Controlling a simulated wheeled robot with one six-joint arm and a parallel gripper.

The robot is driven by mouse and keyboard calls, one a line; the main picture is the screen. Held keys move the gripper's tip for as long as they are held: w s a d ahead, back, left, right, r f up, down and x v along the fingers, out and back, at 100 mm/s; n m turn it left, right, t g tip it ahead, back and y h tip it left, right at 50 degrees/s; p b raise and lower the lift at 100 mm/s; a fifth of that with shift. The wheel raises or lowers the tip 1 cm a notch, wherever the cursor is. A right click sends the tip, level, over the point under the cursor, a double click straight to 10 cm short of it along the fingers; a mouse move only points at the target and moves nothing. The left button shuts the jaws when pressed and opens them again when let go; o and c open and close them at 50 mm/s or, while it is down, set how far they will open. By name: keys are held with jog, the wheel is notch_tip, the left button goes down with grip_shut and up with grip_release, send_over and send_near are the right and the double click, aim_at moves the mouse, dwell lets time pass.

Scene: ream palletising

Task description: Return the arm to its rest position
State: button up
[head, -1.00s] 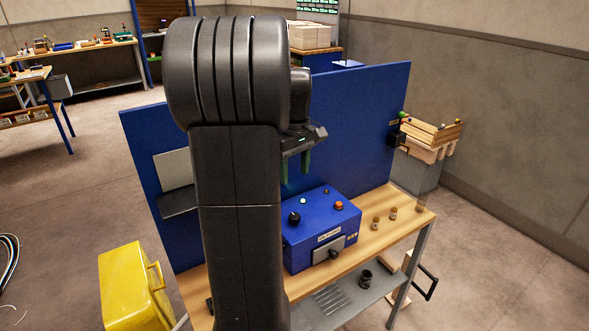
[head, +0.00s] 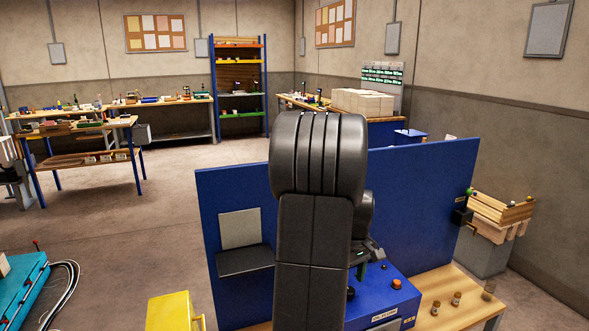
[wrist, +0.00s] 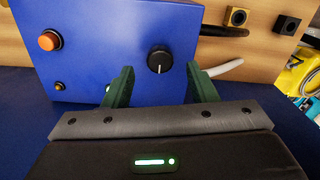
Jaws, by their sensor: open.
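My gripper (wrist: 161,90) shows in the wrist view with its two green fingers spread apart and nothing between them. Beyond the fingers is the blue control box (wrist: 110,45) with a black knob and an orange button. In the head view my arm stands upright in the middle and hides part of the bench. My gripper (head: 368,268) is partly hidden behind the arm, above the blue control box (head: 385,300). It looks apart from the box.
A blue panel (head: 425,200) stands behind the box. The wooden bench top (head: 470,310) carries several small brown pieces. A yellow case (head: 170,312) is at lower left. A wooden crate (head: 505,212) stands at right. The floor at left is largely open.

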jog(key=shift+f, duration=1.55)
notch_tip(320, 180, up, 14)
notch_tip(320, 180, down, 14)
jog(key=m, duration=0.9)
jog(key=shift+p, duration=0.35)
jog(key=m, duration=0.4)
jog(key=shift+m, duration=0.3)
jog(key=shift+m+p, duration=0.55)
jog(key=shift+m, duration=1.65)
